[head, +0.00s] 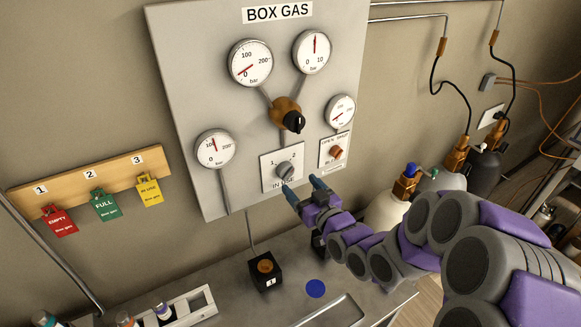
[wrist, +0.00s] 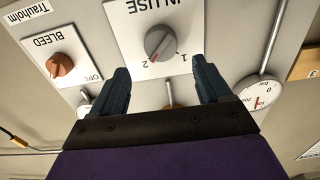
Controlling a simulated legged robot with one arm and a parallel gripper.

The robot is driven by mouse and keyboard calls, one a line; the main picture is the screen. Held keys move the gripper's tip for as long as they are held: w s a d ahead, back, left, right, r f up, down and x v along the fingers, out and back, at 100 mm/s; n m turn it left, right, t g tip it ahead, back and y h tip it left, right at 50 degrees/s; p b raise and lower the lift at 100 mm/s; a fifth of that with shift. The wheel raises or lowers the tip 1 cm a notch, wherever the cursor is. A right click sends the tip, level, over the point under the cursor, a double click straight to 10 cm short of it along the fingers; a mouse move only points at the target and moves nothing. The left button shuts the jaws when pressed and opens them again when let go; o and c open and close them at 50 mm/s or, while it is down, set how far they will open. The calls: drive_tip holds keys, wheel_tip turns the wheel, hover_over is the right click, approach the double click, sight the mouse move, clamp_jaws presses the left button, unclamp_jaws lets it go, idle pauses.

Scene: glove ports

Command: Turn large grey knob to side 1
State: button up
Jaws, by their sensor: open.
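The large grey knob (head: 285,172) sits on a white IN USE plate (head: 268,183) low on the grey panel, with marks 1 and 2 above it. In the wrist view, upside down, the grey knob (wrist: 161,42) shows a red pointer mark directed toward 2. My gripper (head: 302,186) is open and empty, just below and right of the knob in the head view. In the wrist view my gripper (wrist: 162,85) has its two dark fingers apart, with the knob beyond the gap between them. No contact with the knob shows.
An orange BLEED knob (head: 336,152) is close right of the plate. A black-handled regulator (head: 290,118) and several gauges are above. A black box with an orange button (head: 265,268) stands on the bench below. Gas cylinders (head: 388,208) stand to the right.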

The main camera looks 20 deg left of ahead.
sight(289, 174)
drive_tip(key=p+x, duration=0.1)
drive_tip(key=x, duration=0.5)
drive_tip(key=shift+s+a+f+p, duration=0.1)
drive_tip(key=shift+a+f+p, duration=0.05)
drive_tip(key=shift+a+p, duration=0.2)
drive_tip(key=shift+w+a, duration=0.1)
drive_tip(key=shift+w, duration=0.15)
drive_tip(key=shift+d, duration=0.25)
drive_tip(key=shift+a, duration=0.15)
drive_tip(key=c, duration=1)
